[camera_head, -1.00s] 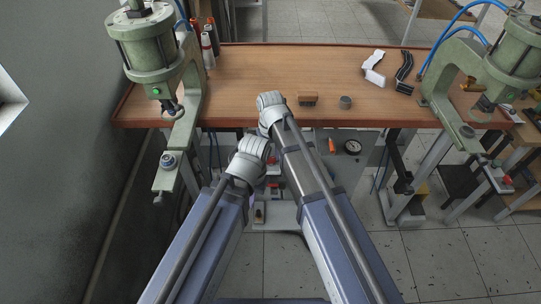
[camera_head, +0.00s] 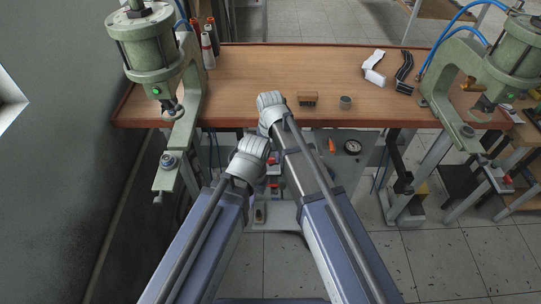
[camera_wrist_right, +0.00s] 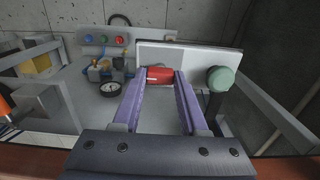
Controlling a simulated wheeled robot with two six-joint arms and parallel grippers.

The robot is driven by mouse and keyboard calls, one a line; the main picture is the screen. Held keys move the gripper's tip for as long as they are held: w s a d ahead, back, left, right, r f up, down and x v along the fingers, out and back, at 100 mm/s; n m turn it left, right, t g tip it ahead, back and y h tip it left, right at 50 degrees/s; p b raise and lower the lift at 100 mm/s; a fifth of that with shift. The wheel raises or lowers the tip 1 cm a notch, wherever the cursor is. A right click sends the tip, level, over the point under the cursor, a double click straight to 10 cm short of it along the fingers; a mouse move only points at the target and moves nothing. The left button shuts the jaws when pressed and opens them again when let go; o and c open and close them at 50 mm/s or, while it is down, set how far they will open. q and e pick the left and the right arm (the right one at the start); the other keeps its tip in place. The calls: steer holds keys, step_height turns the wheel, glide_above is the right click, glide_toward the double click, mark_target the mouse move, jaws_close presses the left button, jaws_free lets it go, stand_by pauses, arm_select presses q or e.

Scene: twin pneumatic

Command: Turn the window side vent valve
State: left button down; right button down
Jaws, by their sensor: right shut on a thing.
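In the right wrist view my right gripper (camera_wrist_right: 159,88) reaches forward with its two long fingers on either side of a red valve handle (camera_wrist_right: 159,73). It is shut on this handle, whose ends are covered by the fingertips. The handle sits in front of a pale upright plate (camera_wrist_right: 190,55). My left gripper does not show in either view.
A green round knob (camera_wrist_right: 220,78) is right of the handle. A gauge (camera_wrist_right: 110,88) and small coloured fittings lie to its left.

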mark_target(271, 158)
steer(key=shift+c, duration=2.2)
jaws_free()
steer(key=shift+r, duration=0.1)
step_height(271, 158, up, 8)
steer(key=p, duration=0.8)
steer(key=shift+f, duration=0.2)
